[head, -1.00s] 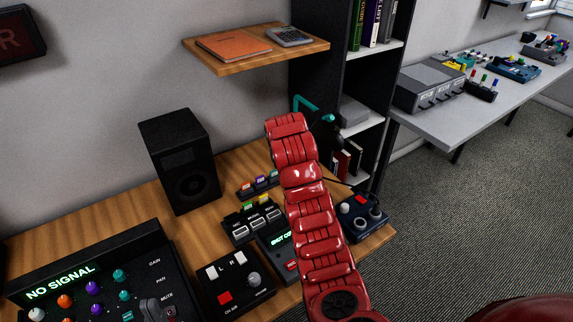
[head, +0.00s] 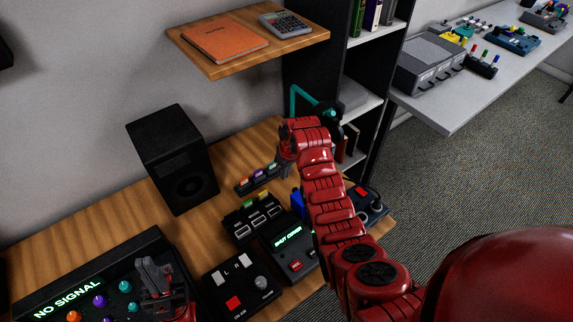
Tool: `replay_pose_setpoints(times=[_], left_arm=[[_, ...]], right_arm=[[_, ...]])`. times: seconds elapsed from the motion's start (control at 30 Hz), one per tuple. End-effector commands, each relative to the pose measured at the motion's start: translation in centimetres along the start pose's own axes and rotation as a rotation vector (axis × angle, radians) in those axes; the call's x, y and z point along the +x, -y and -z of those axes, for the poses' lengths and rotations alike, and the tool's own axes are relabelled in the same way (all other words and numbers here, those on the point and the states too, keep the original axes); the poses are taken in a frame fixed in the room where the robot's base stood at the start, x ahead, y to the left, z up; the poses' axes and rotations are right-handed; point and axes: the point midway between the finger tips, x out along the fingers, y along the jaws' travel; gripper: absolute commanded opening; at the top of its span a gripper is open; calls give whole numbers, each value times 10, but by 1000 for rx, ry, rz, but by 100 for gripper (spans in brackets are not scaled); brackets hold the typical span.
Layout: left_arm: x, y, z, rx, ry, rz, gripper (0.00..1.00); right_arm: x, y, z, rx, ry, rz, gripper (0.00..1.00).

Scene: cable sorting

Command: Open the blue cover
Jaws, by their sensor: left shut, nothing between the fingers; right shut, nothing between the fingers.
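A small blue piece (head: 297,203), which looks like the blue cover, shows at the left edge of my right arm, just behind the black box with the green display (head: 287,243). Most of it is hidden by the arm, so I cannot tell how far open it stands. My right gripper (head: 285,170) is shut and empty, above and behind the blue piece, near a row of coloured plugs (head: 257,178). My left gripper (head: 154,268) is shut and empty, over the right part of the NO SIGNAL console (head: 70,293), well left of the blue piece.
A black speaker (head: 172,160) stands at the back left. A box with several slots (head: 252,218) and a box with a red button (head: 240,285) sit left of the display box. A teal-handled thing (head: 294,98) is behind my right arm. A wooden shelf (head: 215,68) hangs above.

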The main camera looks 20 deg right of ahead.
Motion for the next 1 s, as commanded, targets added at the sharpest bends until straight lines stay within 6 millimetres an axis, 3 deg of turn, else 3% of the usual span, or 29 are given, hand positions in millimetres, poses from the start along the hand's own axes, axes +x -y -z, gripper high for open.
replay_pose_setpoints(times=[0.3, 0.7, 1.0], left_arm=[[12, 1, 2, 0, 0, 0, 0], [32, 2, 5, 0, 0, 0, 0], [34, 2, 6, 0, 0, 0, 0]], right_arm=[[26, 0, -1, -1, 2, 0, 0], [13, 0, -31, 1, -1, -1, 0], [13, 0, -38, 0, -2, -1, 0]])
